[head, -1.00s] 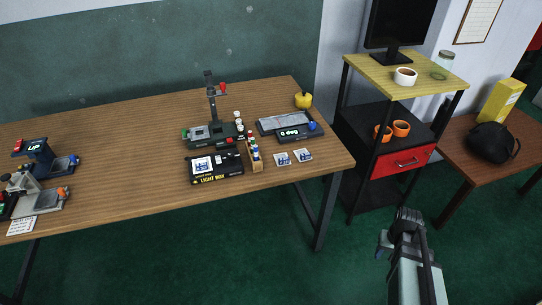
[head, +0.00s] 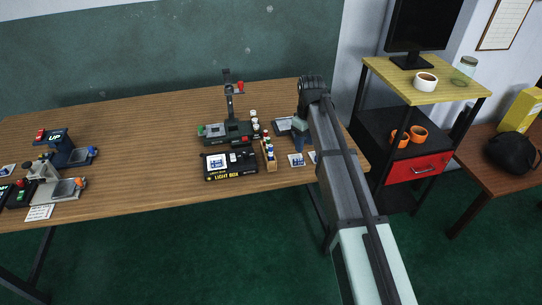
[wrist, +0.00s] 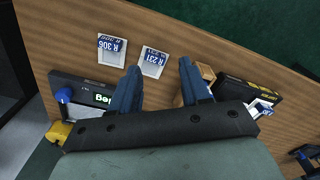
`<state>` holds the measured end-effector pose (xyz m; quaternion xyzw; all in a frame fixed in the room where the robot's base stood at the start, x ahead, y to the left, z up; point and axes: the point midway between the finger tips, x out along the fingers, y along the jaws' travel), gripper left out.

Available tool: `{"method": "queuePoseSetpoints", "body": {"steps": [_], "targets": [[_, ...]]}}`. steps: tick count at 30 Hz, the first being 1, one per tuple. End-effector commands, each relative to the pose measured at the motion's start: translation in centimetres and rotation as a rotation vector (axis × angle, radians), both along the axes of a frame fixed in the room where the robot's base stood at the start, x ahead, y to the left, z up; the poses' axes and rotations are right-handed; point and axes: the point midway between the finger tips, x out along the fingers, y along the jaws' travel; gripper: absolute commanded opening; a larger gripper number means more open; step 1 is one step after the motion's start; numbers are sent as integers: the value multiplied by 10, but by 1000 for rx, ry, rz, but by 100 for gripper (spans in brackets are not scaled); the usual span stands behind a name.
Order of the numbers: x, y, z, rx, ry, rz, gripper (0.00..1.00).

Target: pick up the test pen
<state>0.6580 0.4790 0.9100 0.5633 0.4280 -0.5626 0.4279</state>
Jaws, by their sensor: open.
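I cannot make out a test pen for certain in either view. A small wooden rack (head: 268,152) with several small colored-topped items stands on the table right of the light box; they are too small to tell apart. Part of the rack (wrist: 206,73) shows beside the right finger in the wrist view. My gripper (wrist: 160,66) is open and empty, above the table's front edge area, its fingers pointing toward two small labelled cards. In the head view my gripper (head: 299,138) hangs over the right end of the table, and my arm hides part of the angle-readout device.
The light box (head: 230,163) and a dark stand (head: 226,132) are left of the rack. Labelled cards (wrist: 112,48) lie near the edge. The readout device (wrist: 84,95) is close by. A shelf cart (head: 430,90) with mugs stands right. The table's left-middle is clear.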

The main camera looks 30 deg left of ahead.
Motion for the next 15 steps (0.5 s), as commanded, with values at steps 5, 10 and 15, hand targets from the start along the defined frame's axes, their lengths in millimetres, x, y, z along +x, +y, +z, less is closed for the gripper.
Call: {"method": "queuePoseSetpoints", "body": {"steps": [5,10,15], "targets": [[-24,71,54,1,-1,168,47],[-41,101,80,-1,0,252,47],[-47,107,77,-2,2,274,47]]}}
